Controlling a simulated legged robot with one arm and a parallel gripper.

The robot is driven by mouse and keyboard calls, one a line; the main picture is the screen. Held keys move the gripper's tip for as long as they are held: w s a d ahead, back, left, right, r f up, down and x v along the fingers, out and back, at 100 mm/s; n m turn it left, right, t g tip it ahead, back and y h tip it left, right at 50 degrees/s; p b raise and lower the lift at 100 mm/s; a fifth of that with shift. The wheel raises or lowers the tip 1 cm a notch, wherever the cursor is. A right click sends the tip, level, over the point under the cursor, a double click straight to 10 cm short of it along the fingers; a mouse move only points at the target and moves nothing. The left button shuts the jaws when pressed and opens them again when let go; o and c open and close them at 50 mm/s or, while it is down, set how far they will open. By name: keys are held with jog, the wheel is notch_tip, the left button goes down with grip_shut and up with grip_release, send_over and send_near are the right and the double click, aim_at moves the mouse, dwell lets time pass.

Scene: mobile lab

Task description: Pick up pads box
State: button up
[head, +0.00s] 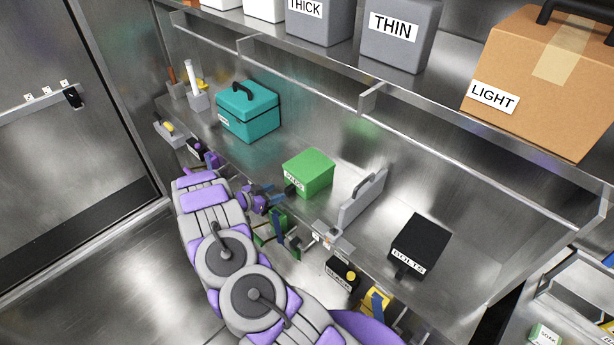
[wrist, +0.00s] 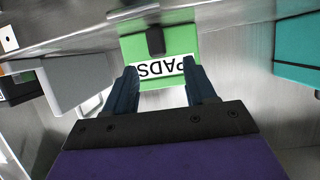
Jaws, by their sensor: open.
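The green pads box (head: 309,172) stands on the metal counter in the middle of the head view, with a dark knob on its front. In the wrist view the pads box (wrist: 158,50) is straight in front of the fingers, its white "PADS" label upside down and its dark knob above the label. My gripper (wrist: 162,82) is open, with one dark blue finger on each side of the label. In the head view my gripper (head: 282,190) is close to the front of the box. Whether the fingers touch the box I cannot tell.
A teal case (head: 248,112) stands left of the pads box. A grey upright panel (head: 362,200) and a black bolts box (head: 420,243) are to its right. A shelf with grey boxes and a cardboard box (head: 545,85) hangs above. Small items line the counter's front edge.

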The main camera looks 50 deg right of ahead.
aim_at(286, 189)
jog(key=b+x, duration=0.1)
jog(key=x, duration=0.5)
jog(key=shift+d, duration=0.25)
jog(key=shift+s+a+r, duration=0.1)
jog(key=shift+a, duration=0.1)
jog(key=shift+c, duration=0.4)
jog(key=shift+d, duration=0.2)
jog(key=c, duration=0.6)
grip_shut()
